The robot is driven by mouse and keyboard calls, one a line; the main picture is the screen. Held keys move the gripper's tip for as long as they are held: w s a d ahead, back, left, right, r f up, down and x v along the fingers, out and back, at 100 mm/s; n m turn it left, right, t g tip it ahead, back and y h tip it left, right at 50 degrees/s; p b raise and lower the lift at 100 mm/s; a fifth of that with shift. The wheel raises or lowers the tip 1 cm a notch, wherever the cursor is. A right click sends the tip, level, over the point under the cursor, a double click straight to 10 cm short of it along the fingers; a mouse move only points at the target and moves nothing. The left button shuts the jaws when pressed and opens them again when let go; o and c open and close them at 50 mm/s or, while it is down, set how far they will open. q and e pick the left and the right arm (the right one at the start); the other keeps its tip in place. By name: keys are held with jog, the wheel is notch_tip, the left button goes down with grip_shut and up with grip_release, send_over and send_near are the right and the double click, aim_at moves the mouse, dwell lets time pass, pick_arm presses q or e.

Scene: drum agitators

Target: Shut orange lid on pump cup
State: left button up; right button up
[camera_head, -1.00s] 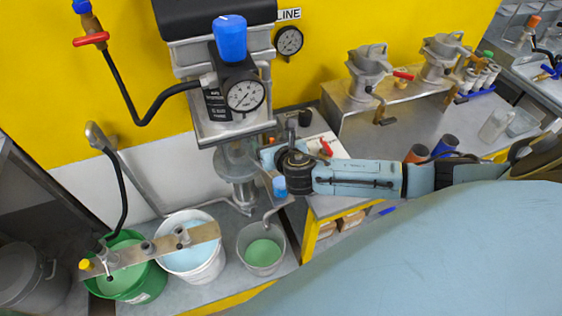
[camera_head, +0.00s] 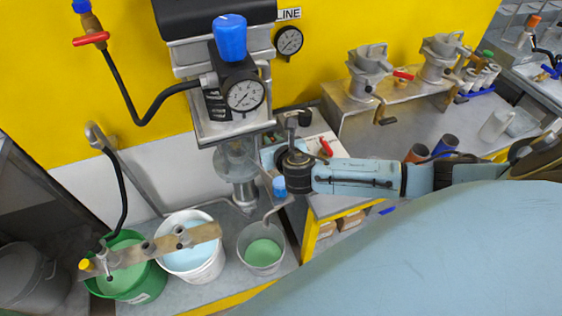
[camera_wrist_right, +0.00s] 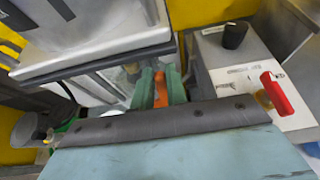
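The pump cup (camera_head: 236,160) is a clear bowl under the grey pump housing, in front of the white wall panel in the head view. My right gripper (camera_head: 266,157) is close to the cup's right side, and its fingertips are hard to make out there. In the right wrist view, the two green fingers of the right gripper (camera_wrist_right: 160,90) stand on either side of an orange piece, probably the orange lid (camera_wrist_right: 161,92). Whether the fingers press on it cannot be told. The lid's fit on the cup is hidden in the head view. My left gripper is out of view.
A gauge with a blue cap (camera_head: 230,38) sits above the cup. A bucket with green liquid (camera_head: 262,250) and a white bucket (camera_head: 196,262) stand below. A red-handled valve (camera_wrist_right: 277,95) is right of the gripper. Metal pumps (camera_head: 370,70) stand on a bench at right.

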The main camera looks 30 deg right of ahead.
dwell(0.3)
jog(key=p+v, duration=0.2)
jog(key=v, duration=0.1)
jog(key=shift+s+f+p, duration=0.1)
jog(key=shift+f+p, duration=0.15)
jog(key=shift+p, duration=0.1)
jog(key=shift+s, duration=0.1)
jog(key=s+p, duration=0.1)
jog(key=s, duration=0.1)
jog(key=shift+s+a+f+p, duration=0.15)
jog(key=shift+s+a+p, duration=0.2)
jog(key=shift+s+a, duration=0.05)
